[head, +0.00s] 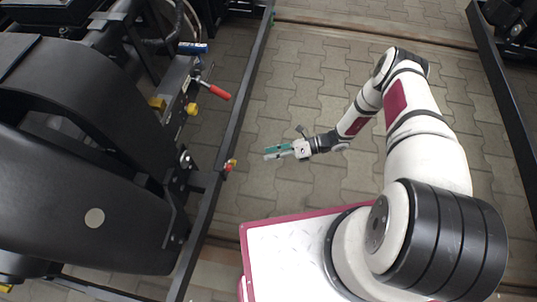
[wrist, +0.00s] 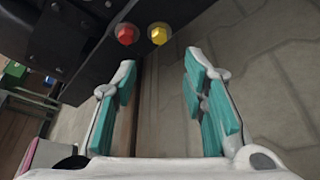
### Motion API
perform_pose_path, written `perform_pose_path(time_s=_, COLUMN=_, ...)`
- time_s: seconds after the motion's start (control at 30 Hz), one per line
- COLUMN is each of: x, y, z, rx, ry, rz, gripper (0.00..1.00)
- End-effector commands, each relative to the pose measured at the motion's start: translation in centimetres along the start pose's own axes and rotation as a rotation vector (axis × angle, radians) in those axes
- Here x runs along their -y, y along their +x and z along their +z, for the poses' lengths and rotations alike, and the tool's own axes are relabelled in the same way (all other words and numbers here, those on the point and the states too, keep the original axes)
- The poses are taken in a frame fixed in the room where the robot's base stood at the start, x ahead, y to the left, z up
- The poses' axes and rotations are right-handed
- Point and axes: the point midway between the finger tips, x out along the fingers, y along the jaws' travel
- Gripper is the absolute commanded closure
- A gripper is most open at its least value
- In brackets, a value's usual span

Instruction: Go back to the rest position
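My gripper (head: 279,151) hangs over the paved floor, to the right of the dark bogie frame. It points left, towards the frame's rail. In the wrist view my gripper (wrist: 159,75) shows two white fingers with teal pads, spread apart. Only bare paving and the rail's edge show between them, so it is open and empty. My arm bends from its base at the lower right up and back down to the gripper.
The black bogie (head: 85,190) fills the left, with a long dark rail (head: 240,95) along its side. A red knob (wrist: 127,34) and a yellow knob (wrist: 158,33) sit beyond the fingertips. A red-handled lever (head: 215,90) juts out. Paving (head: 310,75) around the gripper is clear. Another dark beam (head: 505,90) stands right.

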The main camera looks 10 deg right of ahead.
Motion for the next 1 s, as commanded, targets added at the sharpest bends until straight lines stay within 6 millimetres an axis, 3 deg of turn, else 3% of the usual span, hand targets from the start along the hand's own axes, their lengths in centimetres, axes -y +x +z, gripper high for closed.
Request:
perform_pose_path(time_s=0.4, x=0.0, y=0.0, z=0.0, rx=0.0, ry=-0.001, rz=0.0, gripper=0.61)
perform_pose_path(time_s=0.53, x=-0.4, y=-0.5, z=1.1, rx=-0.016, ry=-0.035, rz=0.005, gripper=0.61)
perform_pose_path(time_s=0.77, x=-3.8, y=-3.9, z=8.0, rx=-0.13, ry=-0.257, rz=0.048, gripper=0.61)
perform_pose_path(time_s=1.0, x=-9.9, y=-7.6, z=15.2, rx=-0.285, ry=-0.535, rz=0.111, gripper=0.61)
